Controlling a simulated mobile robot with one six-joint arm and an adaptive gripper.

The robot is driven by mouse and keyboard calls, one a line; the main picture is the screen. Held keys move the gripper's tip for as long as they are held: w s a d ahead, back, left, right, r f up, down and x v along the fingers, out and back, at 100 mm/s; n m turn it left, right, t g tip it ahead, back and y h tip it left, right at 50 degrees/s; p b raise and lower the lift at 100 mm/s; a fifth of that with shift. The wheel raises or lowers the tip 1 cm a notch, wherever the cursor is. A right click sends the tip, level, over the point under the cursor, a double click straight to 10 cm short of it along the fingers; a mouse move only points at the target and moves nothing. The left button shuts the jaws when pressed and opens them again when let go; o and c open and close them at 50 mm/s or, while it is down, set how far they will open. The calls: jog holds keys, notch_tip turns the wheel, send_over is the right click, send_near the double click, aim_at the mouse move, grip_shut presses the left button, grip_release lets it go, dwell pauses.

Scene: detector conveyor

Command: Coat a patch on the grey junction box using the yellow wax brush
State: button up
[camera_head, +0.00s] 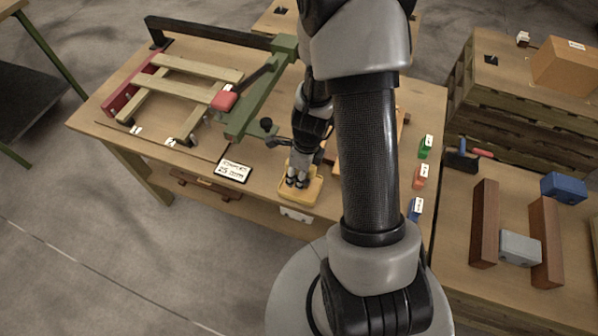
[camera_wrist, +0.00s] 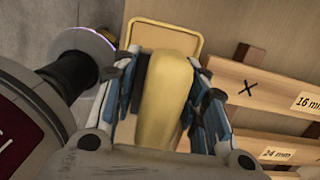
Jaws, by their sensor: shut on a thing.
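The yellow wax brush (camera_wrist: 166,98) is between my gripper's fingers (camera_wrist: 168,100) in the wrist view, and the fingers are shut on it. Its lower end is hidden by the gripper. In the head view my gripper (camera_head: 297,180) points down at a shallow yellow tray (camera_head: 314,192) near the table's front edge. The tray's rim also shows in the wrist view (camera_wrist: 198,24). I cannot tell whether the brush touches the tray. The grey junction box (camera_head: 520,247) lies on the right-hand table between two brown blocks, well away from my gripper.
The brown blocks (camera_head: 485,222) and (camera_head: 545,240) flank the box, with a blue block (camera_head: 564,188) behind. A green clamp-like fixture (camera_head: 262,98) and slatted wooden frame (camera_head: 180,85) stand left of my gripper. Green, orange and blue labelled pieces (camera_head: 419,177) line the table's right side.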

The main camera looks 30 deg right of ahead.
jog(key=shift+r+p, duration=1.75)
jog(key=shift+r, duration=0.15)
